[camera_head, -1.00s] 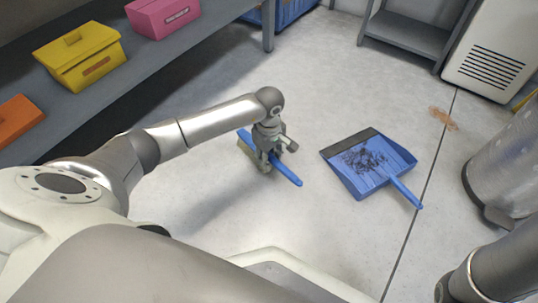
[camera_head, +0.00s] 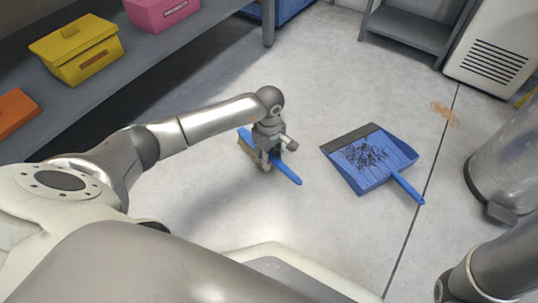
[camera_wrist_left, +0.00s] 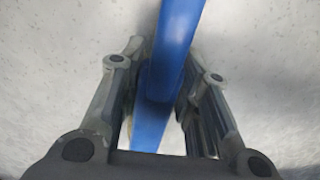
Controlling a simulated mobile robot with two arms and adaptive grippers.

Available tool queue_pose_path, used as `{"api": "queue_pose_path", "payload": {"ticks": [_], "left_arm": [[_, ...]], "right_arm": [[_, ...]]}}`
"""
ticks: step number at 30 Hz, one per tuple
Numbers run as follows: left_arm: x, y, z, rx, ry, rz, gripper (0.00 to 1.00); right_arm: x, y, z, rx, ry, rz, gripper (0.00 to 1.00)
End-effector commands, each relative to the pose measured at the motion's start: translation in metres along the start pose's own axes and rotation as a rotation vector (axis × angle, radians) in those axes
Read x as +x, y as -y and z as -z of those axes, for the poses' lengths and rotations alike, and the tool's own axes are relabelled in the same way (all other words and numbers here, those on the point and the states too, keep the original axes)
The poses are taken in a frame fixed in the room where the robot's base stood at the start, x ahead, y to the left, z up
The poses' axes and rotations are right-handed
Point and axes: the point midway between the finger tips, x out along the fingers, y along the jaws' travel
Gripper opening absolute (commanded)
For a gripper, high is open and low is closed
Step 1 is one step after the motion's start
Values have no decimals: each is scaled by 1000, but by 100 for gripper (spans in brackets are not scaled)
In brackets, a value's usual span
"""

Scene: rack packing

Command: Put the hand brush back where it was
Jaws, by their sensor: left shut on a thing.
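The hand brush (camera_head: 287,172) has a blue handle and back, with pale bristles at its left end. My left gripper (camera_head: 267,156) is shut on the brush near its middle, over the floor. In the left wrist view the brush's blue body (camera_wrist_left: 172,50) runs between the two fingers of the gripper (camera_wrist_left: 160,95). Part of the brush is hidden behind the gripper. I cannot tell whether the bristles touch the floor. The right gripper does not show; only parts of my right arm are at the right edge.
A blue dustpan (camera_head: 372,180) with dark debris lies on the floor right of the brush. A brownish smear (camera_head: 446,114) marks the floor beyond it. A grey shelf (camera_head: 135,72) with yellow, pink and orange boxes runs along the left. The floor between brush and dustpan is clear.

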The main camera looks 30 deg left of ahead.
Motion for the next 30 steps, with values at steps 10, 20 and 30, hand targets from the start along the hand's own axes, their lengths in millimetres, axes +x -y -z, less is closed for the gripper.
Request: {"api": "queue_pose_path", "payload": {"ticks": [10, 20, 30], "left_arm": [[6, 0, 0, 0, -1, 0, 35], [6, 0, 0, 0, -1, 0, 56], [-14, -1, 1, 2, -3, -2, 56]], "right_arm": [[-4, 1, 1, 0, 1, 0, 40], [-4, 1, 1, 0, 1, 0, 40], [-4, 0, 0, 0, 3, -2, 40]]}}
